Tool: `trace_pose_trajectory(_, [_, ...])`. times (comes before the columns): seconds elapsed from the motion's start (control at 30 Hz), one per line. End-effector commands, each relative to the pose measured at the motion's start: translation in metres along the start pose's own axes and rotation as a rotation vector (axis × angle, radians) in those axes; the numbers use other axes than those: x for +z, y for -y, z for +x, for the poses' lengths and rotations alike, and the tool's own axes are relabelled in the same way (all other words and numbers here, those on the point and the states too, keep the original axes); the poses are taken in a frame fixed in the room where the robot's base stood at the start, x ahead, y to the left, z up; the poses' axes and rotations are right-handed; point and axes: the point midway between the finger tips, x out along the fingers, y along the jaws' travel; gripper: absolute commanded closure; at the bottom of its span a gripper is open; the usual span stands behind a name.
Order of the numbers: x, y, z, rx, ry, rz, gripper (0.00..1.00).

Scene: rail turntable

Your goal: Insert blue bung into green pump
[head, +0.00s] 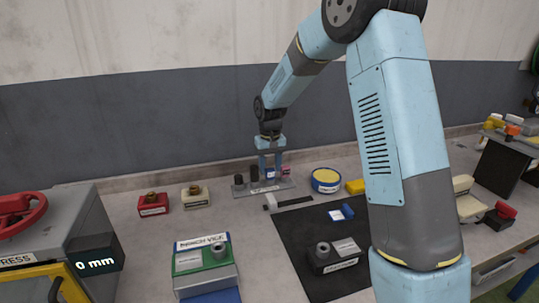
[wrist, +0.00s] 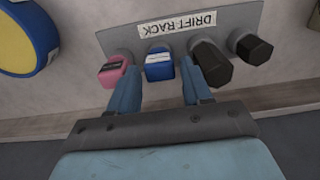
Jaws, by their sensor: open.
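The blue bung (wrist: 160,66) stands in the grey drift rack (wrist: 225,20), between a pink bung (wrist: 113,70) and the black drifts (wrist: 211,62). In the wrist view my gripper (wrist: 160,74) is open, with one finger on either side of the blue bung. I cannot tell whether the fingers touch it. In the head view my gripper (head: 271,166) points down over the rack (head: 262,189) at the back of the bench. A green body with a grey round socket (head: 218,250), seemingly the green pump, sits in the bench vice (head: 206,285) at front left.
A black mat (head: 295,225) holds a dark block with a grey socket (head: 322,252) and a blue item (head: 342,212). A red block (head: 153,207) and a cream block (head: 195,198) stand at back left. A yellow-topped blue tin (head: 326,181) is right of the rack. A press (head: 60,235) stands at left.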

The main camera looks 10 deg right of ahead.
Motion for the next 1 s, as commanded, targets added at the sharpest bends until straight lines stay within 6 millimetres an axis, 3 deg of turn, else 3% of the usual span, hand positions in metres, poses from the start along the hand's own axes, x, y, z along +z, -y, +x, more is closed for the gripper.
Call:
trace_pose_trajectory(0.23, [0.000,0.000,0.022,0.000,-0.001,0.000,0.51])
trace_pose_trajectory(0.6, [0.000,-0.001,0.026,0.000,-0.001,0.001,0.51])
trace_pose_trajectory(1.0, [0.000,-0.001,0.026,0.000,-0.001,0.001,0.88])
